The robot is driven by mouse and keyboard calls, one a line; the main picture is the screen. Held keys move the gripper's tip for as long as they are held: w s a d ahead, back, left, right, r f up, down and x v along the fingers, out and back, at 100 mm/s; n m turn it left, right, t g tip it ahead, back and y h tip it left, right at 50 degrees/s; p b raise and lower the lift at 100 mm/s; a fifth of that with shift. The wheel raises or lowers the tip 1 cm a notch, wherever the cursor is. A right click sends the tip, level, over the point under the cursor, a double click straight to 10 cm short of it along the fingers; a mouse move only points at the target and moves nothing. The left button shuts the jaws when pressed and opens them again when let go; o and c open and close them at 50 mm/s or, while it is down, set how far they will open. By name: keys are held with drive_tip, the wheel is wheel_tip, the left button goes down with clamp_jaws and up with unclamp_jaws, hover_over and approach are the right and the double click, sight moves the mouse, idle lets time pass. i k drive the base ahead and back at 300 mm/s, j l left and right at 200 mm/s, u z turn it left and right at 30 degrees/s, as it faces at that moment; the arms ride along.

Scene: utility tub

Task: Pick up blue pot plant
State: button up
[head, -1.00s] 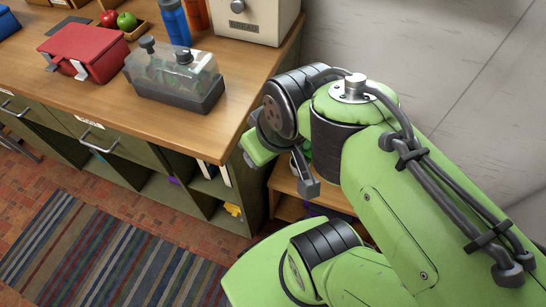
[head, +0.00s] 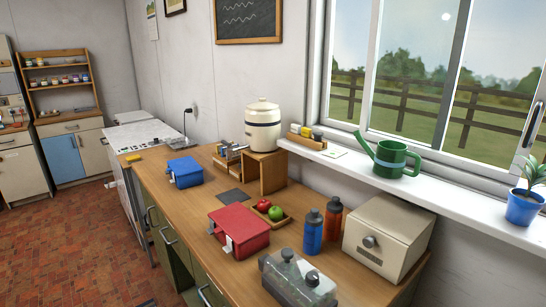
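A plant in a blue pot (head: 523,205) stands upright at the far right end of the white windowsill (head: 440,195) in the head view. Its green leaves (head: 534,170) rise above the pot, close to the picture's right edge. My gripper and arm are not in the current head view, so I cannot see whether the gripper is open or shut.
A green watering can (head: 395,160) stands on the sill left of the pot. The window (head: 440,80) is behind the sill.

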sight(523, 206)
drive_tip(key=z, duration=1.5)
